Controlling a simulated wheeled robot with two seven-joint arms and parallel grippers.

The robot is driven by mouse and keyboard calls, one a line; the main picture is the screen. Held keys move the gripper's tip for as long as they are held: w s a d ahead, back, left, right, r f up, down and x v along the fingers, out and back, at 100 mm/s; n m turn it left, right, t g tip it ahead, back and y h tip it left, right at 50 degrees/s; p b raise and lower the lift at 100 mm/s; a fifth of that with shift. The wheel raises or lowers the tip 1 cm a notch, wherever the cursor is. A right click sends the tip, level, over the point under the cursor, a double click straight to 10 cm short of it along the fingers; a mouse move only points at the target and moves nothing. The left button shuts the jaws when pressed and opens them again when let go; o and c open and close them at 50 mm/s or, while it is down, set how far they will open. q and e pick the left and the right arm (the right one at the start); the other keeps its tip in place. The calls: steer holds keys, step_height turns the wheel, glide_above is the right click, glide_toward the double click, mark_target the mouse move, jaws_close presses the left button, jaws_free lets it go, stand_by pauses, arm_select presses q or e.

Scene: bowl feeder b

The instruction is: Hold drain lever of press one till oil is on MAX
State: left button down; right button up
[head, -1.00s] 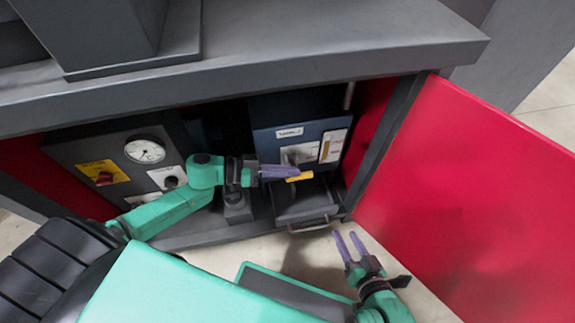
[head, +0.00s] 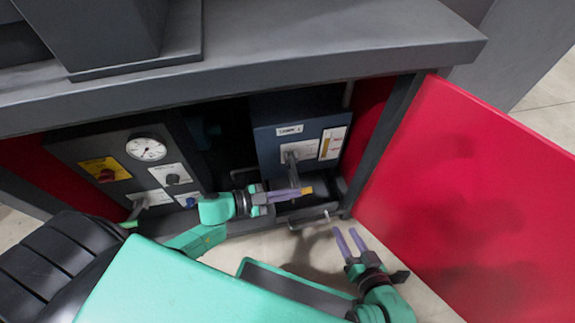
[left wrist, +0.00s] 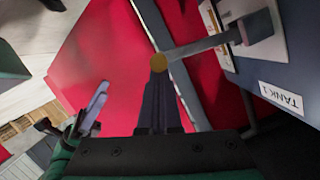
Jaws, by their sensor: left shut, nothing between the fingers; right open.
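The dark blue tank box (head: 270,150) stands inside the open cabinet; its label reads TANK 1 in the left wrist view (left wrist: 280,98). A grey lever (head: 292,168) on its front points outward and down, ending in a yellow tip (head: 307,190). The lever (left wrist: 205,45) and its round tip (left wrist: 159,63) also show in the left wrist view. My left gripper (head: 297,193) is shut and empty, its fingertips at the tip; contact cannot be told. A gauge (head: 332,143) with a yellow-brown column is right of the lever; its marks are too small to read. My right gripper (head: 346,240) is open and empty.
A grey panel with a round dial (head: 146,149) and knobs is on the left. A red door (head: 465,165) stands open on the right. A grey tray with a handle (head: 313,220) sits below the tank. The dark worktop edge (head: 250,82) overhangs the cabinet.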

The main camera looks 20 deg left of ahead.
arm_select(q)
steer(key=shift+w+a+f+m+t+b, duration=0.1)
steer(key=shift+w+f+m+t+b, duration=0.1)
steer(key=shift+f+m+b, duration=0.55)
steer(key=shift+w+a+f+m+t+b, duration=0.1)
steer(key=shift+f+m+t+b, duration=0.15)
steer(key=shift+f, duration=0.85)
steer(key=shift+w+a+f+m+t+b, duration=0.15)
steer(key=shift+f+m+b, duration=0.45)
steer(key=shift+f, duration=0.3)
arm_select(e)
steer(key=shift+t, duration=0.3)
steer(key=shift+f, duration=2.2)
steer(key=shift+a+f, duration=0.1)
steer(key=shift+w, duration=0.1)
stand_by(2.6)
